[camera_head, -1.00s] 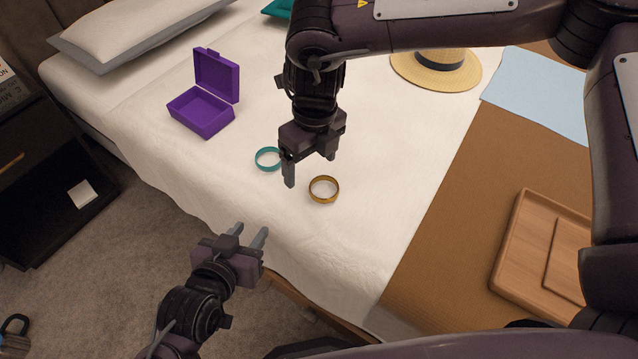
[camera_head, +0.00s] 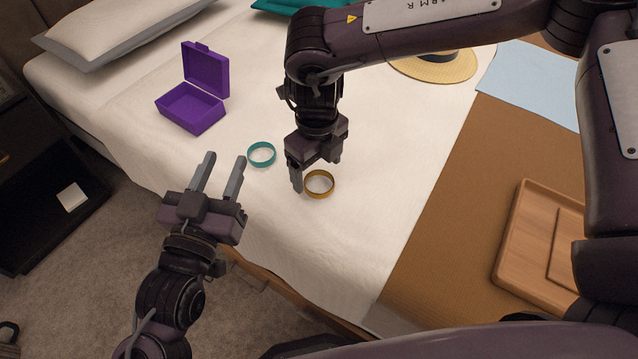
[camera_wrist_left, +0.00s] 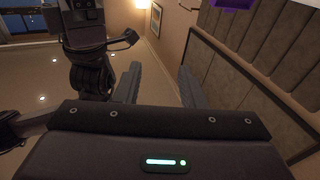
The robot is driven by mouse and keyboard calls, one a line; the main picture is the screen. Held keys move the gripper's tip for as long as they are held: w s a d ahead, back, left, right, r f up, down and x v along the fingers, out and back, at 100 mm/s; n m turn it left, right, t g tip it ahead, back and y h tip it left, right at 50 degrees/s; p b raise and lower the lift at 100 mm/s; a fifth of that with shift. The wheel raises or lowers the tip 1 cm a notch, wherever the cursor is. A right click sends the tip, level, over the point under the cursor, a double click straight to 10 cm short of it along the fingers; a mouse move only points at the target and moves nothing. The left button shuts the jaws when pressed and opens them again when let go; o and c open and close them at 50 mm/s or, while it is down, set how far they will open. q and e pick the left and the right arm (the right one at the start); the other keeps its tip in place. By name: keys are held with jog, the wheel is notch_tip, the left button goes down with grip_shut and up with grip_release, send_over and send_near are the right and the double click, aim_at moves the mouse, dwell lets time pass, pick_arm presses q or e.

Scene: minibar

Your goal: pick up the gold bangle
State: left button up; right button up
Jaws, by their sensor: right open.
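The gold bangle (camera_head: 321,196) lies flat on the white bed cover, near the bed's front edge. My right gripper (camera_head: 316,174) points down just above and behind it in the head view. Its fingers are apart, with one fingertip beside the bangle's left rim; whether they touch I cannot tell. Nothing is held in it. My left gripper (camera_head: 220,166) is open and empty at the bed's front edge, left of the bangle. Its two spread fingers also show in the left wrist view (camera_wrist_left: 158,80), with nothing between them.
A teal bangle (camera_head: 262,165) lies left of the gold one. An open purple box (camera_head: 192,108) stands further left on the bed. A straw hat (camera_head: 435,68) lies at the back, and a wooden tray (camera_head: 512,245) is on the brown cover at right.

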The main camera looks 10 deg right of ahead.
notch_tip(320, 180, down, 3)
jog(key=shift+r+b, duration=0.15)
jog(key=shift+b, duration=0.25)
jog(key=c, duration=1.1)
pick_arm(q)
notch_tip(320, 180, up, 8)
jog(key=t+h, duration=0.1)
jog(key=t, duration=0.2)
jog(key=shift+s+a+f+t, duration=0.25)
jog(key=shift+s+a+t, duration=0.15)
jog(key=shift+s+a, duration=0.05)
pick_arm(e)
jog(key=shift+o, duration=0.2)
